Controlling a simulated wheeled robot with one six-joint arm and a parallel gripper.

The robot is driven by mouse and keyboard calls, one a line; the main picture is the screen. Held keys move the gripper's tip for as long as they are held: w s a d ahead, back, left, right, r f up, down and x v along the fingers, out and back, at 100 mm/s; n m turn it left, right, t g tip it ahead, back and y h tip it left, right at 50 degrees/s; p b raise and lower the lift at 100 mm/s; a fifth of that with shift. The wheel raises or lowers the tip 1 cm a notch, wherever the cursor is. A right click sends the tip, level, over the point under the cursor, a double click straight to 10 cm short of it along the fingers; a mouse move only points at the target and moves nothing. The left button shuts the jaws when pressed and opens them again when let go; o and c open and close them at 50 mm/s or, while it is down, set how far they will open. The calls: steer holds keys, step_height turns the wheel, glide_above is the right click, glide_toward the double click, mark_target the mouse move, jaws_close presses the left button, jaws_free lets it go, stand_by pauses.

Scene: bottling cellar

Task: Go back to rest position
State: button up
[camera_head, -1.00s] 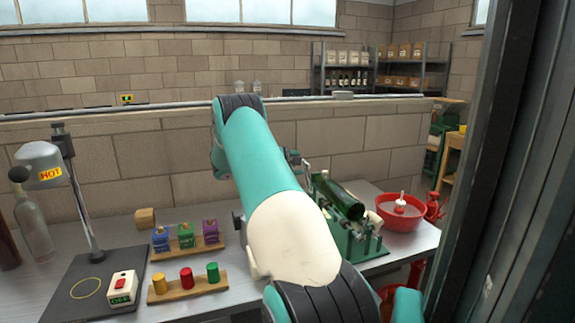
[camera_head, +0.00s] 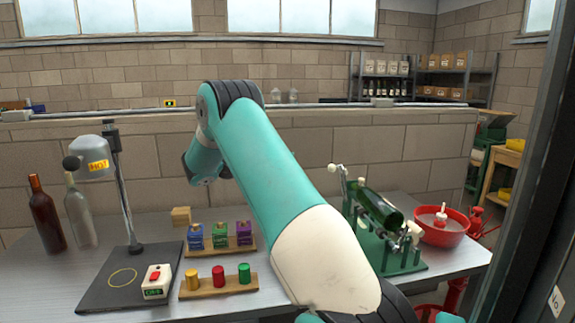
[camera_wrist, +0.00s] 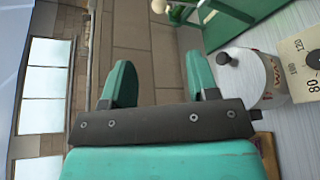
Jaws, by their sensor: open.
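My gripper (camera_wrist: 160,85) shows in the wrist view with its two teal fingers spread apart and nothing between them. In the head view my arm reaches up from the bottom right and bends down on the far side. Its end hangs above the bench near the back wall, and the fingers are not clear there. A green bottle (camera_head: 379,208) lies tilted in a green cradle machine (camera_head: 395,255), right of my arm and apart from it.
On the bench (camera_head: 60,285) stand a hot lamp (camera_head: 97,158), a brown bottle (camera_head: 45,215), a clear bottle (camera_head: 80,212), a switch box (camera_head: 157,281), two wooden racks of coloured pieces (camera_head: 217,282), and a red bowl (camera_head: 441,233). A dark post (camera_head: 535,150) rises close on the right.

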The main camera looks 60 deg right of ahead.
stand_by(0.6)
steer(key=w+a+f+n+t+y, duration=0.1)
steer(key=w+a+t+y, duration=0.3)
steer(key=a, duration=0.6)
steer(key=w+a+f+n+t+y, duration=0.15)
steer(key=w+a+t, duration=0.35)
steer(key=a, duration=0.5)
steer(key=s+a+t+y, duration=0.2)
steer(key=a+y, duration=0.2)
steer(key=a, duration=0.8)
steer(key=s+a+r+n+g+y, duration=0.2)
steer(key=s+a+y, duration=0.6)
steer(key=s+a, duration=1.3)
steer(key=a+n+g, duration=0.1)
steer(key=a+n, duration=0.1)
steer(key=shift+s+a+g, duration=0.3)
steer(key=shift+a, duration=0.05)
steer(key=shift+c, duration=0.9)
steer(key=shift+w+d, duration=0.1)
steer(key=shift+d, duration=0.05)
steer(key=shift+c, duration=0.2)
